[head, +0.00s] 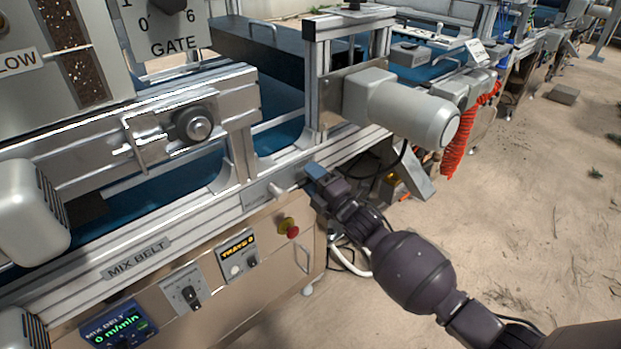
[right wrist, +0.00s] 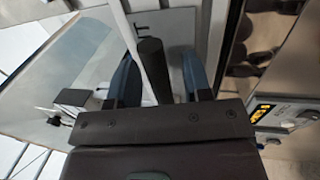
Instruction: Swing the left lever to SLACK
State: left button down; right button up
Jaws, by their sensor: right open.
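My right gripper (head: 316,171) is at the side rail of the mix belt, its blue fingertips close to the rail. In the right wrist view its two blue fingers (right wrist: 160,85) stand apart, open. A dark round bar (right wrist: 151,68), which looks like a lever handle, lies between them with a gap on each side. In the head view a short pale lever-like peg (head: 279,190) sticks out of the rail just left of the gripper, beside a small plate whose lettering is too small to read. The SLACK mark cannot be read. My left gripper is not in view.
A red stop button (head: 291,229) and the tray panel (head: 238,254) sit below the rail. The MIX BELT display (head: 119,329) reads 0 m/min. A grey motor (head: 410,112) juts out above my right gripper. Open sandy floor (head: 540,190) lies to the right.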

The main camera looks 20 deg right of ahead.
jog(key=shift+w, duration=0.15)
grip_shut()
